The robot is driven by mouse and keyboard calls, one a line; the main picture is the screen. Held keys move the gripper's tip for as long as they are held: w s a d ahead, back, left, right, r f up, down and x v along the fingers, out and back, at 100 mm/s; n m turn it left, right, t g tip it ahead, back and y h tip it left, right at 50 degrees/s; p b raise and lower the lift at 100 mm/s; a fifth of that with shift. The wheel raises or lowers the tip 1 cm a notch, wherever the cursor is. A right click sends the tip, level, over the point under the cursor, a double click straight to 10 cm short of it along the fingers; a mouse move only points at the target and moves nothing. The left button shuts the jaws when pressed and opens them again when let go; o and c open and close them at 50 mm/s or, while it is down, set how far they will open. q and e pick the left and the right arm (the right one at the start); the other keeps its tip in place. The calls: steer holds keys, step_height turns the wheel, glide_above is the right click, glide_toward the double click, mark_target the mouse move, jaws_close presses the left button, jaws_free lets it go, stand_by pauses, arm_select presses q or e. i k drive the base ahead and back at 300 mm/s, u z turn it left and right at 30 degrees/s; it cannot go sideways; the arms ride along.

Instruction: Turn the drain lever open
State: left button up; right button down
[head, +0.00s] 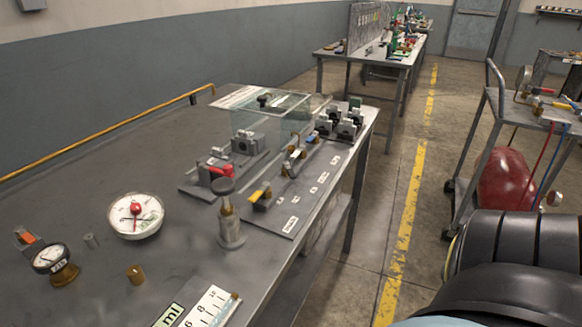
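Several small valve fittings with coloured handles stand on the grey workbench (75,205). A red lever (220,170) sits on a grey block on a dark plate. A yellow lever (261,192) sits on a brass fitting at the near end of a labelled panel (285,215). A blue handle (311,138) shows farther back on that panel. I cannot tell which of these is the drain lever, nor whether it is open. Neither of my grippers is in view.
A round white gauge (150,217), a small dial gauge (48,260) and a cylindrical metal fitting (230,227) stand on the near bench. A clear tank (272,118) stands behind the levers. A cart (497,110) with a red vessel (506,180) is at right, across the open floor.

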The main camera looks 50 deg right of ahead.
mark_target(266, 187)
steer(key=u, duration=0.05)
steer(key=k, duration=0.7)
steer(key=z, duration=0.9)
steer(key=i, duration=0.75)
steer(key=z, duration=0.05)
steer(key=k, duration=1.05)
steer(key=z, duration=1)
steer(key=i, duration=0.6)
steer(key=u, duration=0.15)
